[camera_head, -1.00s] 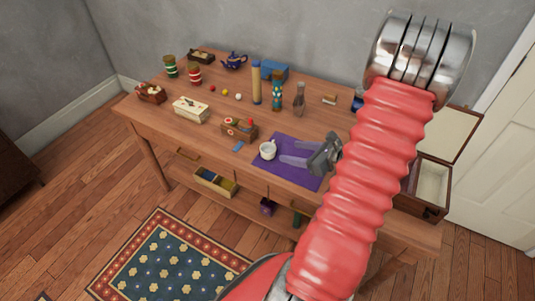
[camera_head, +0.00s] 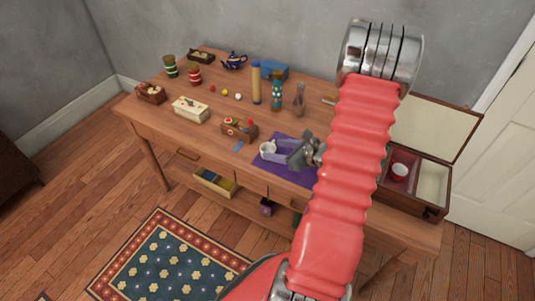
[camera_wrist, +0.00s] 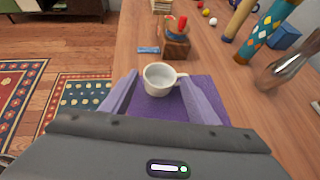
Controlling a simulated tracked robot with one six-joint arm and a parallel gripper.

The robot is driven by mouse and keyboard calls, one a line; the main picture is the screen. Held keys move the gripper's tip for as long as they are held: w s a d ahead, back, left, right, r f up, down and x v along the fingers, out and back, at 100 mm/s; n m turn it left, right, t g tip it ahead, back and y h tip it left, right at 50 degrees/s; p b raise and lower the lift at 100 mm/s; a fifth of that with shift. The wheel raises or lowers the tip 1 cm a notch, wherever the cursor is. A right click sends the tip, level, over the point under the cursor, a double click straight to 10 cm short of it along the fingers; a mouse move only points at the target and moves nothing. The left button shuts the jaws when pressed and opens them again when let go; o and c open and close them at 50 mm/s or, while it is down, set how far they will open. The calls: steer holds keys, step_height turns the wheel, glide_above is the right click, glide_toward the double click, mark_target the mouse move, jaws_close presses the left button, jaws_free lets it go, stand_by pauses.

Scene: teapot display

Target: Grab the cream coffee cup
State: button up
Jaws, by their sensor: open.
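The cream coffee cup (camera_head: 267,149) stands upright on a purple cloth (camera_head: 298,174) on the wooden table. It also shows in the wrist view (camera_wrist: 159,78), with its handle toward the right. My gripper (camera_head: 272,147) is open, its two purple-grey fingers reaching in from the right. In the wrist view the fingers (camera_wrist: 160,92) lie either side of the cup, the left tip close to its left side and the right finger near the handle. I cannot tell whether either finger touches it.
A small wooden box with colourful items (camera_head: 239,130) and a blue piece (camera_head: 239,146) lie just beyond the cup.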

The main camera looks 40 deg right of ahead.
mark_target(263, 148)
steer(key=shift+x, duration=2.65)
steer(key=c, duration=0.8)
